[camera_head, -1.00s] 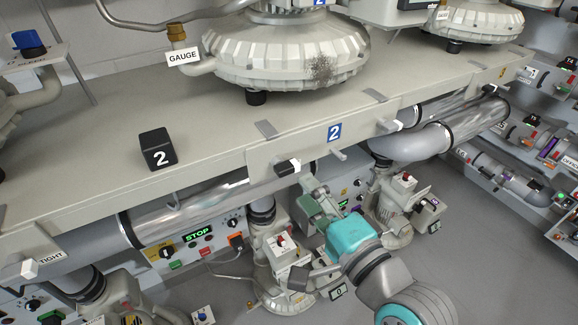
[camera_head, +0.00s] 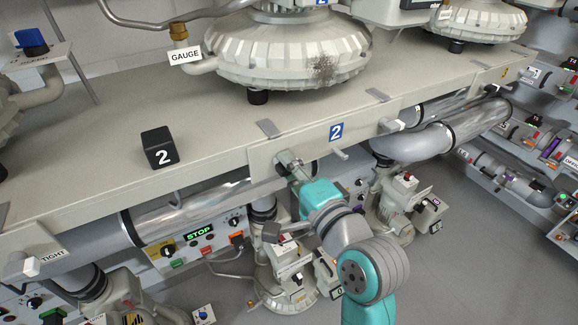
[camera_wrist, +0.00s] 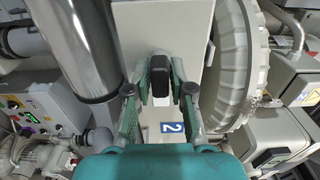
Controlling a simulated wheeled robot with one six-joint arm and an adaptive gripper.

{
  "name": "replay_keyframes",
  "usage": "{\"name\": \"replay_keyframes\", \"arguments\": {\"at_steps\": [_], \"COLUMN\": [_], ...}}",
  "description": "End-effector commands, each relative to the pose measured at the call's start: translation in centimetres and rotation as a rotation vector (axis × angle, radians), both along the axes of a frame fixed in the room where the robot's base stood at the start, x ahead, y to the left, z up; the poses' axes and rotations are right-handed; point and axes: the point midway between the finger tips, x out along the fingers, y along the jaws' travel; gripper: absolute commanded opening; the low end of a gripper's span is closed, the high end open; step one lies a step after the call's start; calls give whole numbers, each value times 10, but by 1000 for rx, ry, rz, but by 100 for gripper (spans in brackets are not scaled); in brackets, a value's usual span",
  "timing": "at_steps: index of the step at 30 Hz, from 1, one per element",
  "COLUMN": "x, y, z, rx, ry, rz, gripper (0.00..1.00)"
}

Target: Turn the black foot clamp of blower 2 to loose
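The black foot clamp (camera_wrist: 160,74) of blower 2 shows in the wrist view, on the front edge of the bench near the blue "2" sign (camera_wrist: 172,127). My gripper (camera_wrist: 160,80) has its two green fingers spread, one on each side of the clamp, with narrow gaps that seem to remain. In the head view my gripper (camera_head: 288,162) reaches up to the bench's front edge, left of the blue "2" sign (camera_head: 336,132), and hides the clamp. Blower 2 (camera_head: 285,55) stands on the bench above.
The pale bench (camera_head: 90,150) runs across the head view. A black block marked 2 (camera_head: 158,148) stands on it. A white clamp (camera_head: 390,126) sits to the right.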

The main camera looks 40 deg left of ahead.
Motion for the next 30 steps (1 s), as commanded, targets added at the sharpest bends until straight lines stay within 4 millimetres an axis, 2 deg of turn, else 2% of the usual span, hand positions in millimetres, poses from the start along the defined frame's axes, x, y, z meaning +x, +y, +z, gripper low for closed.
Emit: {"name": "replay_keyframes", "arguments": {"at_steps": [16,30], "x": [0,-1], "y": [0,0], "z": [0,3], "rx": [-28,-177], "ry": [-66,-425], "rz": [0,0], "gripper": [0,0]}}
